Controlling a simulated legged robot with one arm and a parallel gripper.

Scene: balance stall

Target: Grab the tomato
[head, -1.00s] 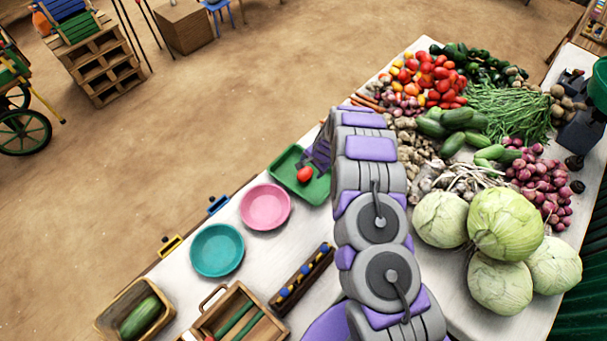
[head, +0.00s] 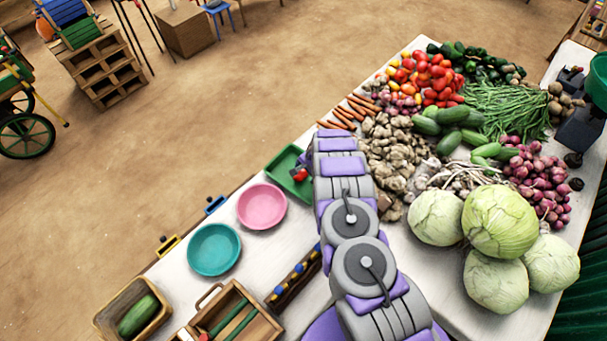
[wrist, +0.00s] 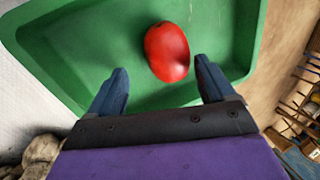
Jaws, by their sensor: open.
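A red tomato (wrist: 167,52) lies in a green tray (wrist: 60,55) in the wrist view. My gripper (wrist: 160,82) is open, with its two blue-grey fingers apart on either side of the near end of the tomato. The tomato sits nearer the right finger and reaches beyond the fingertips. Whether either finger touches it I cannot tell. In the head view the tomato (head: 299,174) shows only partly beside my arm, in the green tray (head: 279,170). My arm hides the right part of the tray and most of the gripper there.
A pink plate (head: 262,206) and a teal plate (head: 214,249) lie left of the tray. Cabbages (head: 500,220) lie farther right. A wooden caddy (head: 240,315) stands at the front.

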